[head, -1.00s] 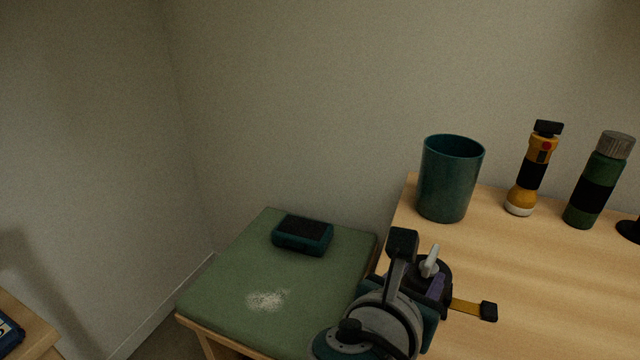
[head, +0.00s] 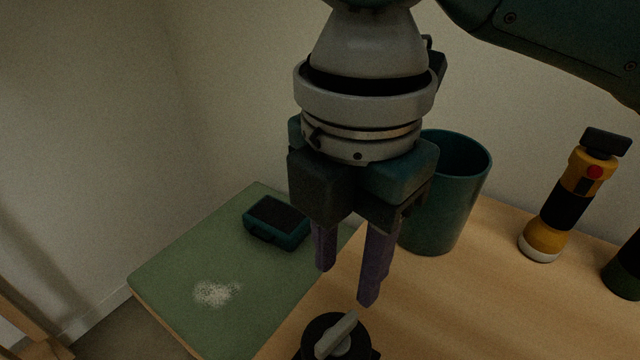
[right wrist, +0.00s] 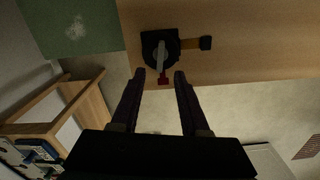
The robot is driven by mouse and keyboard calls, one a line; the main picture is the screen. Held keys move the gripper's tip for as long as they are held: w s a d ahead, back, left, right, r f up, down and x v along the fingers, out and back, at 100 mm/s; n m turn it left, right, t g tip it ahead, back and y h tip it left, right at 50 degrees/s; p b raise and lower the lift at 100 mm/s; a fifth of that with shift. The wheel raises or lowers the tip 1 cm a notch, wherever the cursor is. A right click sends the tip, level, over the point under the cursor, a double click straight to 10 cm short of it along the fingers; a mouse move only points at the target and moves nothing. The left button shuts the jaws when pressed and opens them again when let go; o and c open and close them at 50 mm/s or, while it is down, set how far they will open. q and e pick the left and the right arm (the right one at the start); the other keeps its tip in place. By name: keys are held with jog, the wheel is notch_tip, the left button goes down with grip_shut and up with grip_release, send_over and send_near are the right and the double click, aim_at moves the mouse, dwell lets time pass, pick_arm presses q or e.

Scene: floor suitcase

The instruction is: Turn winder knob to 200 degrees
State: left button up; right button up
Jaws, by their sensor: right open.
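The winder (head: 309,343) is a dark round body at the table's front edge, cut off by the bottom of the head view. On its top is a grey bar-shaped winder knob (head: 337,335). In the right wrist view the knob (right wrist: 160,62) is a pale bar on the black body, pointing towards my fingers. My right gripper (head: 346,285) is open and empty, its two purple fingers pointing down, above and just behind the knob in the head view. In the right wrist view the fingertips (right wrist: 159,75) lie either side of the bar's near end, apart from it. My left gripper is not in view.
A teal cup (head: 450,200) and yellow flashlight (head: 567,208) stand behind. A teal box (head: 277,222) lies on the green-topped stool (head: 190,265).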

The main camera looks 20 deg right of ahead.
aim_at(338, 329)
jog(key=shift+s+f, duration=0.15)
jog(key=shift+f, duration=0.2)
jog(key=f, duration=0.3)
jog(key=f+b, duration=0.1)
jog(key=f, duration=0.2)
jog(key=f+b, duration=0.1)
jog(key=f, duration=0.2)
jog(key=shift+a, duration=0.25)
jog(key=shift+c, duration=0.2)
jog(key=c, duration=0.3)
grip_shut()
